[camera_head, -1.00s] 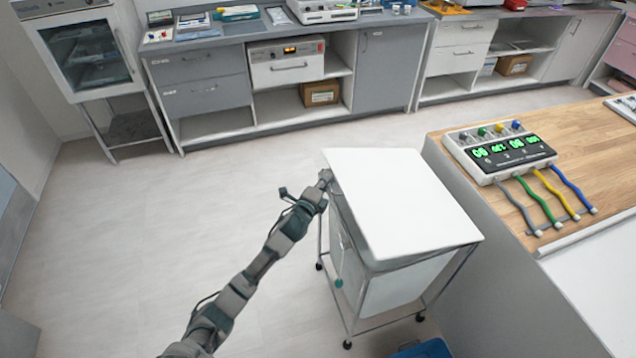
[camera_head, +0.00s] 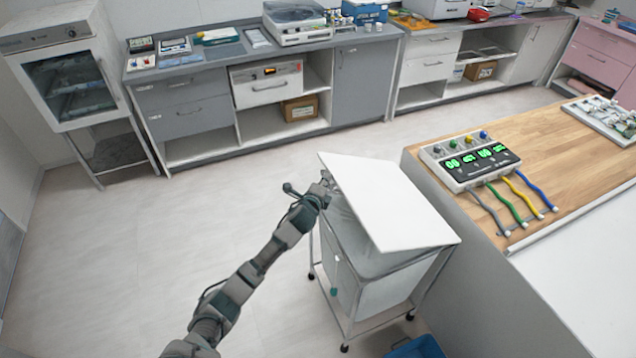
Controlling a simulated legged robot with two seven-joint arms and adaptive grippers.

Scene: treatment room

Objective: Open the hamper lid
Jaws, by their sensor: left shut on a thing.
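The hamper (camera_head: 375,285) is a white bag in a metal frame on casters, standing on the floor in the middle of the view. The fingertips are small and partly hidden by the lid. My right gripper is not in view.
A wooden-topped counter (camera_head: 555,140) with a device with green displays (camera_head: 470,160) stands close to the hamper's right. A blue bin (camera_head: 418,348) is at the bottom edge. Grey cabinets (camera_head: 185,110) line the back wall. The floor (camera_head: 180,230) left of the hamper is clear.

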